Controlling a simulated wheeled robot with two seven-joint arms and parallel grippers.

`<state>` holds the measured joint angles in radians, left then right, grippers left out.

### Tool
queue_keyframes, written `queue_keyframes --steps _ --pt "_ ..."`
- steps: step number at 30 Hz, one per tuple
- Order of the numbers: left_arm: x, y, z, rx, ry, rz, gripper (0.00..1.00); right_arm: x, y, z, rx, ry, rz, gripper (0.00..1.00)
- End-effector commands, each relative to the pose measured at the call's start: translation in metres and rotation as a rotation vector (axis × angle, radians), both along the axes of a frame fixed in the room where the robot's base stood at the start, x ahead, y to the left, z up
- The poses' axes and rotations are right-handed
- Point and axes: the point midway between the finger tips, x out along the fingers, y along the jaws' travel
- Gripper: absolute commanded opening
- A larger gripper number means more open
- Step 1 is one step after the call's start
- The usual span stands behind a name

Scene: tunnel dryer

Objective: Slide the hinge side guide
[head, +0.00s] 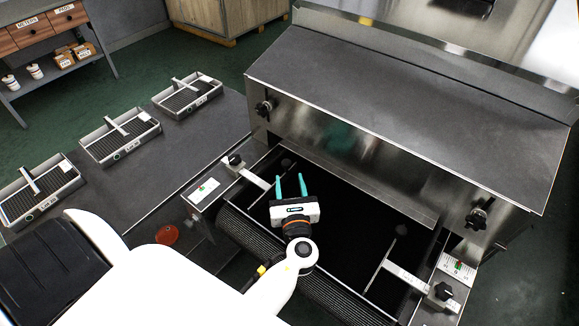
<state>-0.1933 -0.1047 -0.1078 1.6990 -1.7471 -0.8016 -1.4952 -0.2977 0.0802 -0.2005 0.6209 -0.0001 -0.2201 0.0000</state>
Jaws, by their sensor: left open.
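The dryer's infeed has two side guides, each a metal bar with a black knob. The left guide (258,181) reaches in from the left edge, with its knob (235,160) at the outer end. The right guide (406,277) has its knob (443,291) near the right edge. I cannot tell which one is on the hinge side. My left gripper (290,180) is open and empty, its teal fingers pointing toward the dryer. It is over the dark belt, just right of the left guide, and seems apart from it. My right gripper is not in view.
Scales with pointers lie beside the guides, at left (203,190) and right (458,266). The steel dryer housing (400,110) rises behind the belt (345,215). Several trays (120,136) stand on the grey table at left. A red disc (167,235) lies near my arm.

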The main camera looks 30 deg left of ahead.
Motion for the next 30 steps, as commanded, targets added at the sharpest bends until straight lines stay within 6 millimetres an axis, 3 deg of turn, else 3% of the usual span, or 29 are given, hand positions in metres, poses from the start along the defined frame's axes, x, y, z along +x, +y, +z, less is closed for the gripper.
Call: queue_keyframes --steps 9,20,28,30 --pt "0.034 0.029 0.0 0.001 0.001 0.0 0.45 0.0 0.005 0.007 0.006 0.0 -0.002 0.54" --pt "0.039 0.033 0.0 -0.001 0.001 0.0 0.45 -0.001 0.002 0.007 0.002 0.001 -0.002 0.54" --pt "0.038 0.033 0.0 -0.001 0.001 0.0 0.04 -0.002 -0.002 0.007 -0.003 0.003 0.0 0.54" --pt "0.038 0.033 0.0 -0.001 0.001 0.0 0.0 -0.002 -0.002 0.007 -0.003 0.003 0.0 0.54"
